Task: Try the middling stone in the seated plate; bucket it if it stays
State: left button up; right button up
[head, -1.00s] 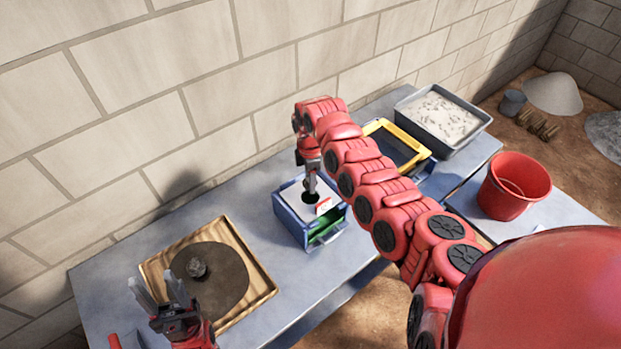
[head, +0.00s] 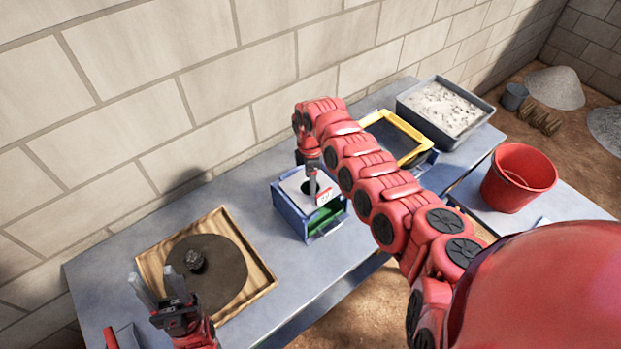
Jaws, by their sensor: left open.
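A dark grey stone (head: 196,261) lies on a round dark mat (head: 225,285) in a wooden tray (head: 262,283) at the left of the table. My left gripper (head: 154,287) is open and empty, just left of and in front of the stone, over the tray's near left side. A pale plate (head: 293,184) with a dark round hole lies on top of a blue box (head: 290,219) with a green inside. My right gripper (head: 312,182) points down at the hole. Its fingers are small and partly hidden, so its jaws are unclear. A red bucket (head: 518,178) stands at the right.
A white and red tag (head: 324,197) shows at the plate's edge. A yellow frame (head: 420,139) and a grey bin of pale gravel (head: 443,108) stand behind my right arm. The table (head: 263,205) is bare between the wooden tray and the blue box. A block wall stands behind.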

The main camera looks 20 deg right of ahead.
jog(key=shift+o, duration=0.7)
jog(key=shift+r, duration=0.1)
notch_tip(320, 180, up, 17)
jog(key=b, duration=0.6)
jog(key=shift+w, duration=0.3)
